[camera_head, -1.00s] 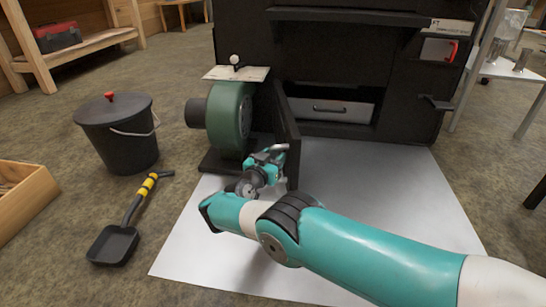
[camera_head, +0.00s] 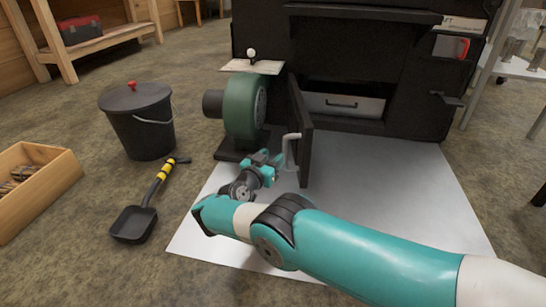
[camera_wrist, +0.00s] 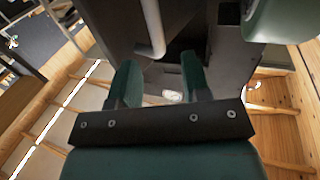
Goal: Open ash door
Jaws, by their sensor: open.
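The ash door (camera_head: 304,135) is a dark panel standing swung open, nearly edge-on in the head view. Its light grey bar handle (camera_head: 291,150) is on the left face. Behind the door, the opening shows a grey drawer front (camera_head: 370,106) with a dark handle. My gripper (camera_head: 278,167) is just left of the door, close to the bar handle. In the wrist view the two fingers (camera_wrist: 160,82) are spread with nothing between their tips. The bar handle (camera_wrist: 153,30) shows beyond the fingers; whether they touch it is unclear.
A green blower (camera_head: 244,105) stands left of the door, close to my gripper. A black lidded bucket (camera_head: 140,125), a shovel (camera_head: 135,222) and a wooden crate (camera_head: 45,195) are on the floor at left. The pale floor sheet (camera_head: 400,200) right of the door is clear.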

